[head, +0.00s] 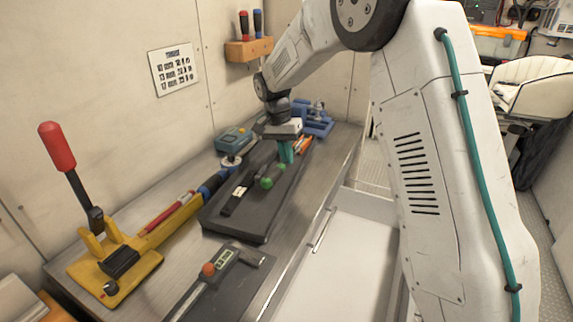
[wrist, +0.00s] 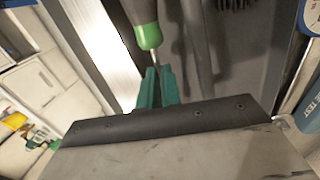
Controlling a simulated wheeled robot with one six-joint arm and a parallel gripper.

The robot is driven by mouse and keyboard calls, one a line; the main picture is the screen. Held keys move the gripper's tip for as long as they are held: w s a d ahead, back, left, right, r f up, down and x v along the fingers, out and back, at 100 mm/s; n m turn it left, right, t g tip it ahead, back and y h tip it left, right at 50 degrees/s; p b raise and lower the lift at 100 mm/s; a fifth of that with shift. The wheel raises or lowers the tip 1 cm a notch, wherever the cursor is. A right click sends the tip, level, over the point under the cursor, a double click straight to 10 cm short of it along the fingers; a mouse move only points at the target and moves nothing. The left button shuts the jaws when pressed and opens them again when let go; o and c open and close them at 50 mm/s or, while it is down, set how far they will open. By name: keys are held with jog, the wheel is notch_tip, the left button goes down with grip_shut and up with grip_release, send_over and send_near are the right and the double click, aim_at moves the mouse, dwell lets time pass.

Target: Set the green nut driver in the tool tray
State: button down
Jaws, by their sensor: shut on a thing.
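The green nut driver (head: 267,182) shows as green handle parts just in front of my gripper in the head view. In the wrist view its black-and-green handle (wrist: 148,33) is at the top, with a thin shaft running down between the teal fingertips. My gripper (head: 286,152) is shut on the nut driver; its teal fingers (wrist: 155,88) also show in the wrist view. The dark tool tray (head: 238,221) lies on the bench beneath the gripper and the driver. I cannot tell whether the driver touches the tray floor.
A black tool (head: 236,198) lies in the tray. A torque wrench (head: 172,215) and yellow lever tool (head: 120,258) stand left of it. A digital gauge (head: 225,262) on a dark base is in front. A blue vise (head: 316,121) stands behind; an open white drawer (head: 350,260) lies right.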

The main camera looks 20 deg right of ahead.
aim_at(289, 174)
jog(key=shift+f, duration=1.6)
jog(key=shift+f, duration=0.15)
jog(key=c, duration=1.6)
grip_release()
notch_tip(289, 174, up, 12)
jog(key=w+a, duration=0.2)
jog(key=s+d+r+n, duration=0.2)
jog(key=s+r, duration=0.6)
jog(key=s, duration=0.4)
jog(key=s+d+f+n+t, duration=0.1)
jog(key=s+f+n, duration=0.1)
jog(key=s, duration=1.3)
jog(key=s+d+f+n+t+y, duration=0.1)
jog(key=s+n, duration=0.4)
jog(key=s, duration=1.1)
jog(key=shift+s+f+t+y, duration=0.15)
jog(key=shift+f+t+y, duration=0.15)
jog(key=shift+f+t, duration=0.2)
